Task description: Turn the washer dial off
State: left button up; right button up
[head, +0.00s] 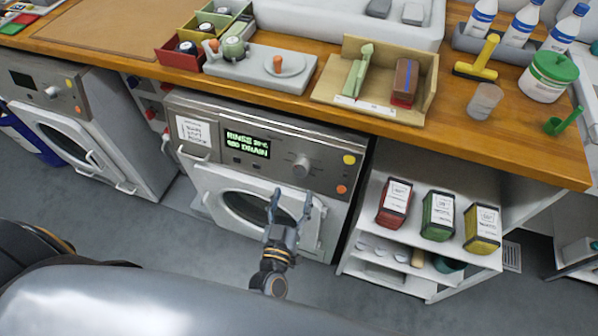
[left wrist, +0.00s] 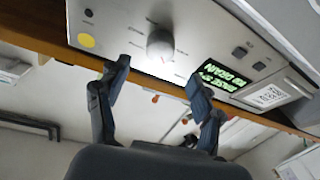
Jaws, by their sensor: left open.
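The washer (head: 205,178) under the counter has a grey control panel with a round grey dial (head: 301,166) right of its lit green display (head: 247,144). The display reads "RINSE" above a line ending in "DRAIN". My left gripper (head: 291,197) is open and empty, in front of the washer just below the dial. In the left wrist view the dial (left wrist: 160,45) lies beyond and between the two spread fingertips (left wrist: 158,73), apparently not touched. The panel appears inverted there. The dial's exact pointer setting is too small to read. My right gripper is out of view.
A yellow button (head: 349,160) and an orange button (head: 342,189) sit right of the dial. A second machine (head: 60,125) stands at left. The wooden counter (head: 440,125) overhangs the panel. An open shelf (head: 400,250) with tins stands at right.

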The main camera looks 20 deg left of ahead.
aim_at(300, 172)
pick_arm(q)
jog(key=w, duration=0.7)
jog(key=shift+w+a, duration=0.25)
jog(key=shift+w, duration=0.1)
jog(key=c, duration=1.1)
